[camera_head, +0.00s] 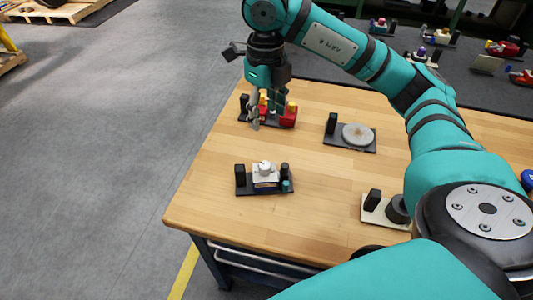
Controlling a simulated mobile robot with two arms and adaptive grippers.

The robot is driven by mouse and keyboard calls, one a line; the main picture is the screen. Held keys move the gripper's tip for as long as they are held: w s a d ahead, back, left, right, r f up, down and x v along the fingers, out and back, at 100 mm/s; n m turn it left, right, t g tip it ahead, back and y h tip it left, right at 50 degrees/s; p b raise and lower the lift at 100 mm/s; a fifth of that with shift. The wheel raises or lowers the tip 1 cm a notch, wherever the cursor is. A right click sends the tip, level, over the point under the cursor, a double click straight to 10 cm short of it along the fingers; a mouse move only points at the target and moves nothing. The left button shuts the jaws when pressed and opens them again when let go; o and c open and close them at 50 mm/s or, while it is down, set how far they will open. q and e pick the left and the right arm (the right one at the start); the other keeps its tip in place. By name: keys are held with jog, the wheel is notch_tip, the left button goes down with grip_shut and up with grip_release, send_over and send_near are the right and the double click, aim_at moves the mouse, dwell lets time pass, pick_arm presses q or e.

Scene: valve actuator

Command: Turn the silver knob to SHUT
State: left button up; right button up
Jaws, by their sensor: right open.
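My right gripper (262,110) points down at the back left of the wooden table, close over a device with red and yellow parts (290,115) on a dark base. The gripper is open, and its fingers partly hide the device. I cannot tell whether they touch it. A flat, round silver-grey disc (358,135) lies on a dark plate with a black upright block, right of the gripper. A device with a pale knob on top (264,168) stands nearer. I cannot tell which is the silver knob, and no SHUT mark is readable. My left gripper is not in view.
A pale plate (373,210) with black parts sits near the front, partly behind my right arm. A blue item (527,179) shows at the right edge. Bare wooden tabletop (325,185) lies between the devices. More devices stand on a dark surface (480,85) behind.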

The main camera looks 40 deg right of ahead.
notch_tip(320, 180, down, 4)
send_over(265, 164)
notch_tip(265, 164, down, 8)
jog(key=shift+s+f, duration=0.15)
jog(key=shift+f, duration=0.1)
notch_tip(265, 164, down, 4)
jog(key=shift+a+r, duration=0.1)
jog(key=shift+r, duration=0.1)
jog(key=shift+f+p, duration=0.3)
jog(key=shift+f, duration=0.2)
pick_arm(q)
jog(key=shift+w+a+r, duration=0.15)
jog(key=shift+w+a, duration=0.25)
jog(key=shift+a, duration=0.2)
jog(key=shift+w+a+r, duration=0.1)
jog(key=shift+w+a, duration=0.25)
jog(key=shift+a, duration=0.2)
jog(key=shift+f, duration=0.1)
pick_arm(e)
grip_shut()
